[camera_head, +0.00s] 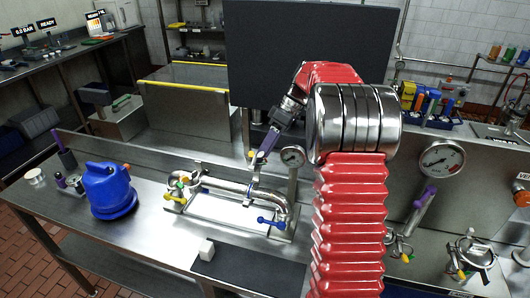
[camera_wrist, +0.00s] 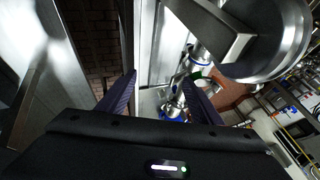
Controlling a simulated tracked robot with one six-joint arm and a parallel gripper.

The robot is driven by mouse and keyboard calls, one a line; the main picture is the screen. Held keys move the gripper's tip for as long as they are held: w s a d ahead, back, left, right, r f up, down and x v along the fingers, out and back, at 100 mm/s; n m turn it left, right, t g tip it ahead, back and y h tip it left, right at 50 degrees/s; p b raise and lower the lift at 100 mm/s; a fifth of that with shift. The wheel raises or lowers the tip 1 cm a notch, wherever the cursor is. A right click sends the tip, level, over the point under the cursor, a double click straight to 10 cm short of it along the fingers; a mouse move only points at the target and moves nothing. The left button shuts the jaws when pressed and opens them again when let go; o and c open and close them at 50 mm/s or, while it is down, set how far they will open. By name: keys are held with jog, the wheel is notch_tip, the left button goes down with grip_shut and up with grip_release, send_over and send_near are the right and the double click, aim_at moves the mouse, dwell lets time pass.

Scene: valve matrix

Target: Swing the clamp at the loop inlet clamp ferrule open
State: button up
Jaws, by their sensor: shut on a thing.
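A bright steel pipe loop (camera_head: 225,187) lies on the steel bench, with a yellow-handled valve (camera_head: 174,198) at its left and a blue-handled valve (camera_head: 270,222) at its right. My gripper (camera_head: 258,163) reaches down from above to the clamp (camera_head: 253,190) on the pipe, left of the gauge. The clamp is small and partly hidden at the fingertips. In the wrist view my two dark purple fingers (camera_wrist: 160,92) stand apart, with steel fittings beyond the right finger. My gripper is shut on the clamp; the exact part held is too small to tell.
A round gauge (camera_head: 292,156) stands just right of my gripper. A blue jug (camera_head: 108,190) stands on the bench at left. A larger gauge (camera_head: 442,160) is at right.

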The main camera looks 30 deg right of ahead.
jog(key=f, duration=0.2)
jog(key=shift+s+a+f, duration=0.15)
jog(key=shift+s+f, duration=0.05)
jog(key=shift+f, duration=0.1)
jog(key=shift+w+r, duration=0.15)
jog(key=shift+r, duration=0.35)
jog(key=shift+w+r, duration=0.15)
jog(key=shift+r, duration=0.35)
jog(key=shift+c, duration=0.5)
jog(key=shift+o, duration=0.2)
jog(key=shift+w+d+r, duration=0.1)
jog(key=shift+d, duration=0.2)
jog(key=shift+w+d+r, duration=0.15)
jog(key=shift+w+d, duration=0.05)
jog(key=shift+d, duration=0.2)
jog(key=c, duration=0.4)
jog(key=w+d+r, duration=0.2)
jog(key=d+r, duration=0.1)
jog(key=d, duration=0.3)
jog(key=w+d+r, duration=0.2)
jog(key=d+r, duration=0.1)
jog(key=d, duration=0.3)
jog(key=shift+w+d, duration=0.25)
jog(key=shift+w, duration=0.1)
jog(key=shift+c, duration=0.2)
